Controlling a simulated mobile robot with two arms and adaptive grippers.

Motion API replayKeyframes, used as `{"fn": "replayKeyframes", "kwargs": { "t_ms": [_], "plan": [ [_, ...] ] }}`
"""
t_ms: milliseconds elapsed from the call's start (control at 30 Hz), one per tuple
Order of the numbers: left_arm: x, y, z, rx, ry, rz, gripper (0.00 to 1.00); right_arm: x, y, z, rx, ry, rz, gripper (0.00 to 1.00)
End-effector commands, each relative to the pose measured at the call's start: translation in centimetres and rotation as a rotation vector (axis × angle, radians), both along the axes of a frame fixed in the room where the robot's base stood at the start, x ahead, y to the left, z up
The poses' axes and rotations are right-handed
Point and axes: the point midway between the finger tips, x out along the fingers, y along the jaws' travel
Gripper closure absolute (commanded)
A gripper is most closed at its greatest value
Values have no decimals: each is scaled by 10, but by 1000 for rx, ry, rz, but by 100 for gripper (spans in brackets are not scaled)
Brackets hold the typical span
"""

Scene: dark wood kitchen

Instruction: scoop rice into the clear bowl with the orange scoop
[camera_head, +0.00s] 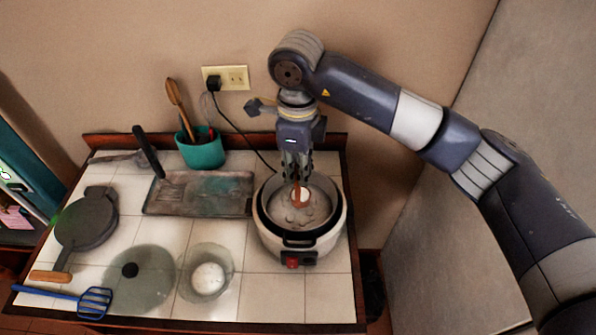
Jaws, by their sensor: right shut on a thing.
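My right gripper (297,176) points down over the rice cooker (265,238) and is shut on the orange scoop (299,197). The scoop's lower end is down inside the cooker's pot, and the gripper hides its upper part. Pale, lumpy rice (303,214) lies in the pot around the scoop. The clear bowl (225,262) stands on the tiles to the left and front of the cooker. A round white patch shows at its bottom; I cannot tell if it is rice. My left gripper is not in view.
A clear lid (150,295) with a black knob lies left of the bowl. A metal tray (205,193), a teal utensil pot (203,150), a dark round pan (86,220) and a blue spatula (93,301) fill the left. A power cord (243,135) runs behind the cooker. Tiles right of the bowl are clear.

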Motion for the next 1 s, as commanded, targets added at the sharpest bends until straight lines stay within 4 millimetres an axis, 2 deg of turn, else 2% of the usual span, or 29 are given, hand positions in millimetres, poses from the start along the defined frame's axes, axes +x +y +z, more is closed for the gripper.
{"fn": "replayKeyframes", "kwargs": {
  "t_ms": [33, 500, 1000],
  "plan": [
    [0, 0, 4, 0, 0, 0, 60, 0, 0, 7, 1, -2, 0, 100],
    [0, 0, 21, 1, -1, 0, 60, -2, 1, 50, 1, -2, 0, 100],
    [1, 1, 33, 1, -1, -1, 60, -8, 2, 89, 1, -1, 0, 100]
  ]
}}
